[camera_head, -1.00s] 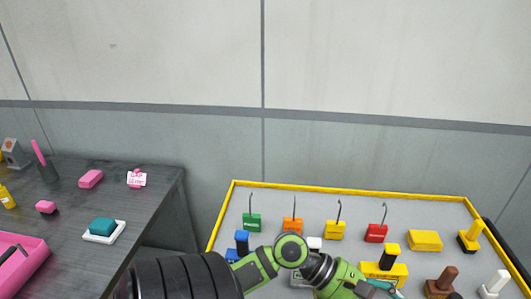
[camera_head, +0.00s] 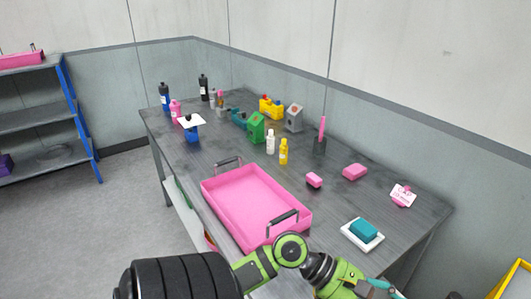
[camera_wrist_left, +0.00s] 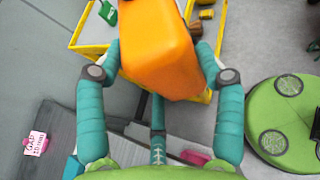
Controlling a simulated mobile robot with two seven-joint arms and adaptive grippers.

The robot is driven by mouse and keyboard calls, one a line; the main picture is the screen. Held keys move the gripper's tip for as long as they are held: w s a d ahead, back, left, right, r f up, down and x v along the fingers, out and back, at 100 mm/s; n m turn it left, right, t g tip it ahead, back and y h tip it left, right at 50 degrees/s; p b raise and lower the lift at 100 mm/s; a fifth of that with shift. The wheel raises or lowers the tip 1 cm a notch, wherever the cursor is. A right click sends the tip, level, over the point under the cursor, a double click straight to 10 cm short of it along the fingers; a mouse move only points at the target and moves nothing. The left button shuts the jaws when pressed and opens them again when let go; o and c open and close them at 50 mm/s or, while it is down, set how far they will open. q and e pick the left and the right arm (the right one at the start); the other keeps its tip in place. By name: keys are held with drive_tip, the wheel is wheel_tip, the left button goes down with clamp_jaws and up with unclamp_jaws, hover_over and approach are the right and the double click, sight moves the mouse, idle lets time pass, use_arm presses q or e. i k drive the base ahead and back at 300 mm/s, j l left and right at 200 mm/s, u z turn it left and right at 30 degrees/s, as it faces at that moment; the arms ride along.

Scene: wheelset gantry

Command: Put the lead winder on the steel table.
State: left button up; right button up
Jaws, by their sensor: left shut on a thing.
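My left gripper (camera_wrist_left: 160,62) is shut on an orange block-like thing (camera_wrist_left: 158,35), which fills the upper middle of the wrist view. Its shape is only partly seen, so I cannot tell for sure that it is the lead winder. In the head view my left gripper (camera_head: 382,287) shows only in part at the bottom edge, and the orange thing is not visible there. The dark grey steel table (camera_head: 335,200) runs along the wall beyond my left arm. My right gripper is not in view.
On the table are a pink tray (camera_head: 250,200), a teal sponge on a white dish (camera_head: 351,240), pink blocks (camera_head: 355,172), a pink tag (camera_head: 403,194) and bottles (camera_head: 283,151). Bare tabletop lies between tray and dish. A yellow-rimmed tray (camera_head: 515,280) is at right.

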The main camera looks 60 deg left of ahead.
sight(205, 164)
drive_tip(key=k+j+u, duration=0.15)
drive_tip(key=j+u, duration=0.3)
drive_tip(key=j, duration=0.55)
drive_tip(key=j+u, duration=0.45)
drive_tip(key=j, duration=1.85)
drive_tip(key=i, duration=0.05)
